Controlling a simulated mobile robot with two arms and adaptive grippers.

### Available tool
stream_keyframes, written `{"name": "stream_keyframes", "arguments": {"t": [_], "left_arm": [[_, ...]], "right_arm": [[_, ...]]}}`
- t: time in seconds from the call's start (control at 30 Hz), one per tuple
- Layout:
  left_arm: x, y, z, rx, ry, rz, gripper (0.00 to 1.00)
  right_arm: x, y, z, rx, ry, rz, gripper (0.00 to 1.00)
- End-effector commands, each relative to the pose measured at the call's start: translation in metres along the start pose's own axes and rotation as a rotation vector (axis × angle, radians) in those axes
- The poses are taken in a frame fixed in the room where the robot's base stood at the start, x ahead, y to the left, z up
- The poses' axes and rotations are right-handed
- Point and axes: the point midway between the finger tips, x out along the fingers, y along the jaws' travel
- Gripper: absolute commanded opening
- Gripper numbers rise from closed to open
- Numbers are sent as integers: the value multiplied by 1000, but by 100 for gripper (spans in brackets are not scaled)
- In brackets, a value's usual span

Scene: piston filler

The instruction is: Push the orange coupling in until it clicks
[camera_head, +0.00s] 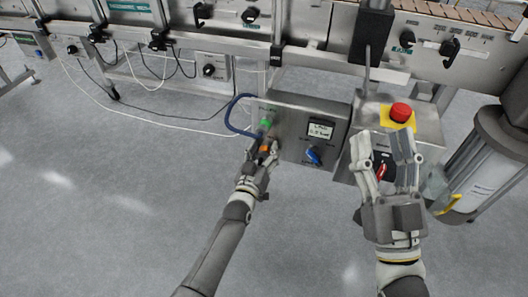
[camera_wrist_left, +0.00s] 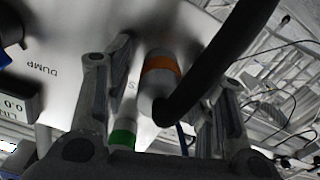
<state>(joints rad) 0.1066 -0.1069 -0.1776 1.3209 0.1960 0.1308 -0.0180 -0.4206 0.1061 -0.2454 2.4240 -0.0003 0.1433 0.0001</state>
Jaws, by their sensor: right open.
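The orange coupling (camera_head: 265,148) is on the left part of a grey control box's front, at my left gripper (camera_head: 261,157). In the left wrist view it is a pale connector with an orange band (camera_wrist_left: 160,66) and a dark hose (camera_wrist_left: 225,55) bending away to the upper right. My left gripper's fingers (camera_wrist_left: 165,100) stand on either side of the coupling, with visible gaps; it looks open. How deep the coupling sits cannot be told. My right gripper (camera_head: 388,150) is open and empty, fingers upward, in front of the box with the red button.
The control box (camera_head: 290,114) has a display (camera_head: 320,129) and a blue knob (camera_head: 313,155). A red button (camera_head: 400,112) is behind my right gripper. The floor at left is mostly clear.

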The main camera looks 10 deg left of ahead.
Motion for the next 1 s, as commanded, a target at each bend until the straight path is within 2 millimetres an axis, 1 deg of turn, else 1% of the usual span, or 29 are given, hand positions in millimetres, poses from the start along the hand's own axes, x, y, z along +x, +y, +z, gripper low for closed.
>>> {"name": "stream_keyframes", "arguments": {"t": [0.23, 0.37, 0.47, 0.7, 0.8, 0.9, 1.0], "left_arm": [[-3, 0, 1, 0, -1, 0, 51], [-15, 0, 2, 0, -2, -1, 51], [-32, -1, 2, 0, -3, -1, 51], [-79, 0, 1, 0, -2, 0, 51], [-96, 0, 1, 0, -3, 0, 51], [-108, 0, 1, 0, -2, 1, 51], [-116, 0, 1, 0, -1, 1, 51]], "right_arm": [[0, 0, 0, 0, 1, 0, 51], [0, 0, 0, 0, 1, 0, 51], [0, 0, 0, 0, 1, 0, 51], [0, 0, 0, 0, 0, 0, 51], [0, 0, 0, 0, 0, 0, 51], [0, 0, 0, 0, 0, 0, 51], [0, 0, 0, 0, 0, 0, 51]]}}
